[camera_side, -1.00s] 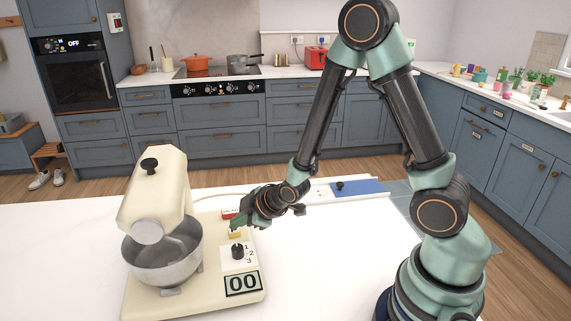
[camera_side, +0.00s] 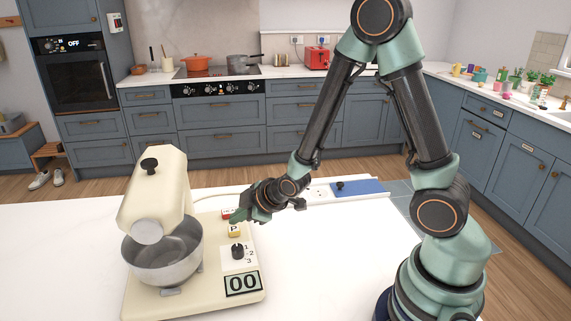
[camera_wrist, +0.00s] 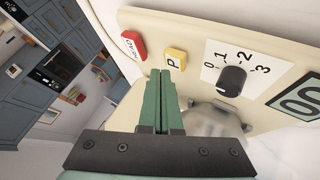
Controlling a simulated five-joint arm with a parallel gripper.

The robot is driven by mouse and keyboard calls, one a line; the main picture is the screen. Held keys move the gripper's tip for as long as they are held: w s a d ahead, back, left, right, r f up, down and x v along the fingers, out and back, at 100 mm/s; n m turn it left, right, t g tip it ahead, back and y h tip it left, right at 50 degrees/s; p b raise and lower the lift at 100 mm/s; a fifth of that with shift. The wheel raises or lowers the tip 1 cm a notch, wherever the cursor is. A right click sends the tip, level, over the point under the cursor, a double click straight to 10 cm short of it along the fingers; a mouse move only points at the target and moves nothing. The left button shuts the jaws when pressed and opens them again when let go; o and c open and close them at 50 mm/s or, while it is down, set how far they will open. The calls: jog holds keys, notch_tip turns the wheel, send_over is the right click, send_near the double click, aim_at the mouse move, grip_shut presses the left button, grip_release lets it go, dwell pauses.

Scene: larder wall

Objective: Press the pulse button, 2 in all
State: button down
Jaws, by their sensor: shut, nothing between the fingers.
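The pulse button is a yellow block marked P (camera_side: 234,231) on the control panel of a cream stand mixer (camera_side: 135,290). It also shows in the wrist view (camera_wrist: 176,57), just beyond my fingertips. My gripper (camera_side: 236,217) is shut and empty, with its green fingertips just above the yellow button. A small gap seems to lie between them. In the wrist view the two fingers (camera_wrist: 165,72) lie side by side and hide nothing of the letter P.
A red button (camera_wrist: 134,45) sits beside the yellow one. A black dial (camera_wrist: 231,81) marked 0 to 3 and a display (camera_side: 242,283) reading 00 are on the same panel. A steel bowl (camera_side: 163,262) stands left.

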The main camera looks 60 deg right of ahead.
aim_at(239, 230)
jog(key=shift+r, duration=0.15)
jog(key=shift+r, duration=2.5)
dwell(0.9)
notch_tip(239, 230, up, 4)
jog(key=shift+a+f, duration=0.1)
dwell(0.3)
jog(key=shift+f, duration=0.15)
jog(key=shift+f, duration=4.3)
jog(key=shift+f, duration=0.1)
jog(key=shift+f, duration=0.3)
